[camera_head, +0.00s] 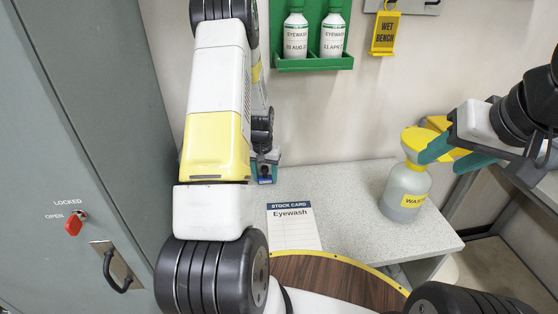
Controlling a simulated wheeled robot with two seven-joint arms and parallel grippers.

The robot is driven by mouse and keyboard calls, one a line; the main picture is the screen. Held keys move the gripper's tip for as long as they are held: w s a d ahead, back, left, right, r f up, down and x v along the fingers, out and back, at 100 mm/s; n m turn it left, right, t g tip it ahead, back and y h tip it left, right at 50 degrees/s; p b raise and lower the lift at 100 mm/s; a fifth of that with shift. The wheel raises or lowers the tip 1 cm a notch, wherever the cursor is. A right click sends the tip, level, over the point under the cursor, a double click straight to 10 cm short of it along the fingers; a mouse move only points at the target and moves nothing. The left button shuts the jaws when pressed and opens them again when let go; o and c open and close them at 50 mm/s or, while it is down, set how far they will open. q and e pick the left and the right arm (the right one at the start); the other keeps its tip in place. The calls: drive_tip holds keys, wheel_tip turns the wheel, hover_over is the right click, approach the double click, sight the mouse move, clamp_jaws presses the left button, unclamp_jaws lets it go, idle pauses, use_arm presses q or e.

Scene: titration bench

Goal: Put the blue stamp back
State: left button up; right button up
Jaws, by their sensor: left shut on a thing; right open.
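My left arm reaches down from the upper left, and its gripper (267,167) is mostly hidden behind the arm's white and yellow links. The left gripper is shut on a small dark-blue piece, the blue stamp (264,180), of which only a little shows. It is at the left back of the bench, above or on the top; I cannot tell which. My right gripper (454,154) is open at the right, its teal fingers spread beside the yellow cap of the waste bottle (405,190).
A stock card (293,228) headed "Eyewash" lies on the speckled bench top (344,205). Two eyewash bottles (295,34) (333,35) stand in a green wall holder (313,63). A yellow "Wet bench" tag (386,33) hangs beside it. A grey cabinet (75,130) stands at the left. A round wooden surface (325,277) is in front.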

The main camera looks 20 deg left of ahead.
sight(264, 169)
use_arm(q)
drive_tip(key=o, duration=1)
drive_tip(key=shift+f, duration=0.1)
drive_tip(key=shift+o, duration=0.2)
drive_tip(key=r, duration=0.4)
drive_tip(key=s+r, duration=0.1)
drive_tip(key=r, duration=0.6)
drive_tip(key=shift+s+d+r, duration=0.1)
drive_tip(key=shift+s+r, duration=0.05)
drive_tip(key=shift+r, duration=0.25)
drive_tip(key=s+d+r+t+h, duration=0.1)
drive_tip(key=s+d+r, duration=0.35)
drive_tip(key=r, duration=0.45)
drive_tip(key=s+d+r+t, duration=0.1)
drive_tip(key=s+d+r, duration=0.3)
drive_tip(key=r, duration=0.5)
drive_tip(key=s+d+r+t, duration=0.1)
drive_tip(key=s+d+r, duration=0.1)
drive_tip(key=s, duration=0.6)
drive_tip(key=s+d+r+m+t+h, duration=0.1)
drive_tip(key=s+d+r, duration=0.2)
drive_tip(key=s, duration=0.5)
drive_tip(key=shift+d+r+t, duration=0.2)
drive_tip(key=shift+r+t, duration=0.2)
drive_tip(key=shift+r, duration=0.15)
